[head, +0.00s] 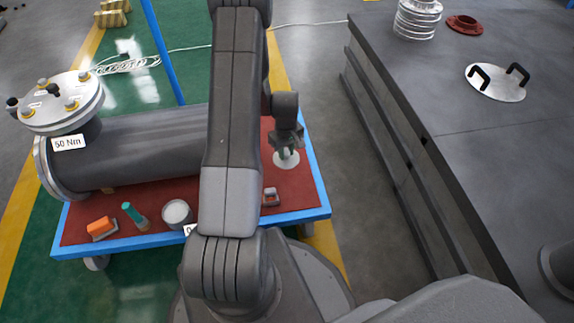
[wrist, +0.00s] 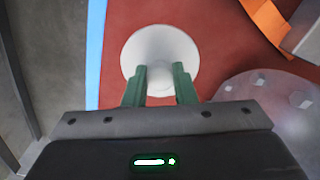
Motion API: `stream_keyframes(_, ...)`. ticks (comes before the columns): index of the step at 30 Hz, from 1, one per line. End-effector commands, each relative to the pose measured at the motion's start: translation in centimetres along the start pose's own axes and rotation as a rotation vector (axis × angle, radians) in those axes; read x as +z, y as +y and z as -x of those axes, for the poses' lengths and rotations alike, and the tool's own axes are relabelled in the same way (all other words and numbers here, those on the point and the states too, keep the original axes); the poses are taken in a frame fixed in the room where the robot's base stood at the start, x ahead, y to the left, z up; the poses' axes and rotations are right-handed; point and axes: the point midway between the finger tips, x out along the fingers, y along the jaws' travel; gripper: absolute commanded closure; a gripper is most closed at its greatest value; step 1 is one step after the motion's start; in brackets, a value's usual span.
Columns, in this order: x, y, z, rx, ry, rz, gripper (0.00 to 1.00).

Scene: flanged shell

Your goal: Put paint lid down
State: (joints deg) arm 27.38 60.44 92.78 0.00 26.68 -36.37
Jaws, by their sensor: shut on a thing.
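The paint lid is a pale round disc (wrist: 160,47) in the wrist view, with a small raised part at its centre between my fingers. It also shows in the head view (head: 286,160), under my gripper. My gripper (wrist: 160,84) has green fingers and is shut on the lid's middle part. The lid is over the red top of the cart (head: 240,207), near its right end. I cannot tell whether the lid touches the red surface. A paint can (head: 177,213) stands on the cart's front part, left of my arm.
A large grey flanged shell (head: 150,150) lies along the cart. An orange-handled tool (head: 102,228), a teal-topped item (head: 134,215) and a small metal piece (head: 271,197) are near the front edge. A grey workbench (head: 480,140) stands to the right, across open floor.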

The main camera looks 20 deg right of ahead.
Motion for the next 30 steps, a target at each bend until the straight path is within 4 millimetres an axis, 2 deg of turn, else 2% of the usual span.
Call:
stream_keyframes(1,0.1,-0.1,-1.5,-0.002,-0.003,0.000,0.98)
stream_keyframes(4,0.1,0.0,-3.5,-0.002,-0.002,0.000,0.98)
stream_keyframes(11,0.1,-0.1,-5.8,-0.002,-0.002,0.000,0.98)
stream_keyframes(15,0.1,-0.1,-8.0,-0.002,-0.002,0.000,0.98)
stream_keyframes(27,0.0,0.0,-8.6,-0.001,-0.001,0.000,0.98)
stream_keyframes(28,0.0,0.0,-8.6,-0.001,-0.001,0.000,0.74)
stream_keyframes(30,0.0,0.0,-8.5,-0.001,0.000,0.000,0.60)
